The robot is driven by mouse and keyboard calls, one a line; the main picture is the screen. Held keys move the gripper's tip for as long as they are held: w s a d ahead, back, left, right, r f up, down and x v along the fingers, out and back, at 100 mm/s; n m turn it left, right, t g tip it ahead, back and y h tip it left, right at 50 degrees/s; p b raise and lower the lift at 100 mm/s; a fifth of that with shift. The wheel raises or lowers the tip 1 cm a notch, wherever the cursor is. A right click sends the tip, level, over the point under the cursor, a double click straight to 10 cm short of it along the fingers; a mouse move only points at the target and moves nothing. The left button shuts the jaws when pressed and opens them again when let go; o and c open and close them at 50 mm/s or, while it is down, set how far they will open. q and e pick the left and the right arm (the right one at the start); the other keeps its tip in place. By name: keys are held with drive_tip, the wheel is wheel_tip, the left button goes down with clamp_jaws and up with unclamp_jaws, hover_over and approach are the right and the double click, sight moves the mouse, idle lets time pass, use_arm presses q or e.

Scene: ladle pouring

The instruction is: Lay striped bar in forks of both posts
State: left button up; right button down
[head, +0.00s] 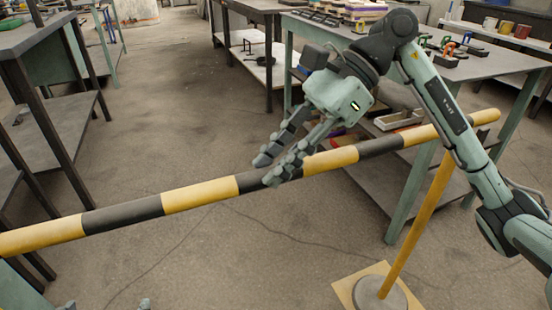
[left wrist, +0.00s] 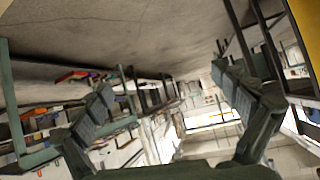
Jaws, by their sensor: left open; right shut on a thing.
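The striped bar (head: 200,193), yellow and black, runs slanting across the head view from the left edge up to the right. My right gripper (head: 273,168) is shut on it near the middle. A yellow post (head: 420,215) stands at the right on a round grey base (head: 380,293). The bar crosses at the post's top; its fork is hidden, so I cannot tell whether the bar rests in it. No second post shows. My left gripper (head: 105,304) is open and empty below the bar at the bottom edge; its spread fingers show in the left wrist view (left wrist: 162,82).
A workbench (head: 470,68) with tools stands behind the bar at the right, with a low shelf under it. Another bench (head: 30,38) stands at the left. The concrete floor between them is clear. A yellow surface (left wrist: 302,28), probably the bar, shows in the wrist view's upper right corner.

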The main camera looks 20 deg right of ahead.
drive_tip(key=shift+f, duration=0.25)
drive_tip(key=shift+f+b, duration=0.25)
drive_tip(key=shift+b, duration=0.3)
drive_tip(key=shift+f+b, duration=0.35)
use_arm(q)
drive_tip(key=w+d+r+t+h, duration=0.3)
drive_tip(key=d+r+t, duration=0.2)
drive_tip(key=r, duration=0.5)
drive_tip(key=shift+d+m+h, duration=0.3)
drive_tip(key=shift+d, duration=0.65)
use_arm(e)
drive_tip(key=shift+f, duration=0.25)
use_arm(q)
drive_tip(key=shift+r, duration=0.1)
use_arm(e)
drive_tip(key=c, duration=1.2)
unclamp_jaws()
drive_tip(key=v, duration=1.2)
